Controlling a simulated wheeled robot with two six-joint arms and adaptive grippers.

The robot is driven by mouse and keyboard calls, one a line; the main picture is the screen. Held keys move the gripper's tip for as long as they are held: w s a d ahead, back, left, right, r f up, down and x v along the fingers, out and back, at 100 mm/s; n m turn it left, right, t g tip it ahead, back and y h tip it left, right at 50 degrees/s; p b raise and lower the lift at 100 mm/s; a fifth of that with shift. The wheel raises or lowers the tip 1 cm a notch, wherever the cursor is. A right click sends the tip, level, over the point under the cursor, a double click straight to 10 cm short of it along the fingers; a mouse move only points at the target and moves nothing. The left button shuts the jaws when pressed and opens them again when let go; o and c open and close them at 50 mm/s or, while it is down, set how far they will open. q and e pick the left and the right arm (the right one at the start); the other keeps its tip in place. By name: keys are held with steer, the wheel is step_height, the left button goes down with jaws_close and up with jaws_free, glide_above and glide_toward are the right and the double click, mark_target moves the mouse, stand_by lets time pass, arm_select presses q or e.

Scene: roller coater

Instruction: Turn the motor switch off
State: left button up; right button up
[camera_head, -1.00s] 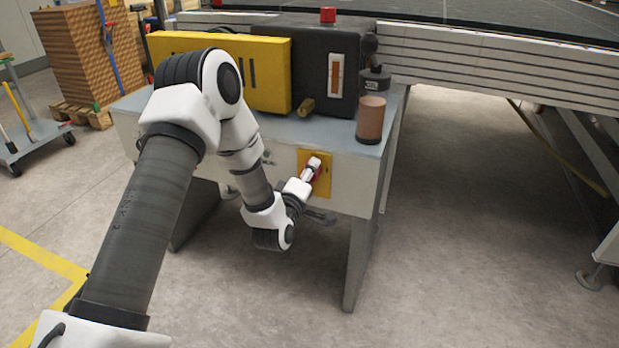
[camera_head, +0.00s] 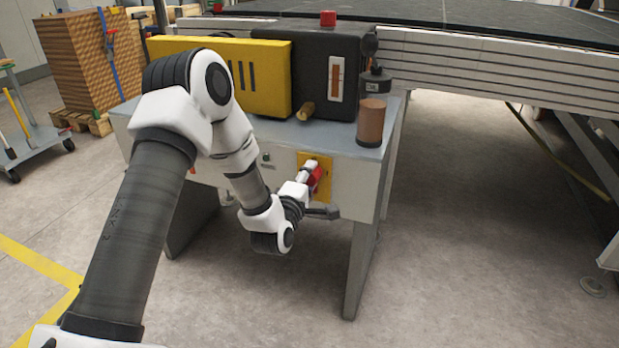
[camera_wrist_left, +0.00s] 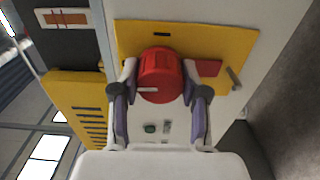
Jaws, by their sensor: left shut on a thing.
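The motor switch is a red rotary knob (camera_head: 316,178) on a yellow plate (camera_head: 322,162) on the front of the grey machine cabinet. In the left wrist view the red knob (camera_wrist_left: 160,75) sits between the two fingers, with a white mark on its face. My left gripper (camera_head: 309,176) is shut on the knob, one finger on each side; its fingers also show in the left wrist view (camera_wrist_left: 159,85). Part of the knob is hidden behind the gripper in the head view. My right gripper is not in view.
A green button (camera_wrist_left: 150,128) is near the knob on the cabinet front. A brown cylinder (camera_head: 370,120) and a yellow guard (camera_head: 215,65) are on the cabinet top. A long conveyor (camera_head: 480,70) extends right. The floor in front is clear.

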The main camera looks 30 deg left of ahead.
arm_select(q)
steer(key=o, duration=1.1)
steer(key=shift+o, duration=0.2)
steer(key=shift+s, duration=0.1)
steer(key=v, duration=1.1)
steer(key=shift+s, duration=0.4)
steer(key=shift+f, duration=0.1)
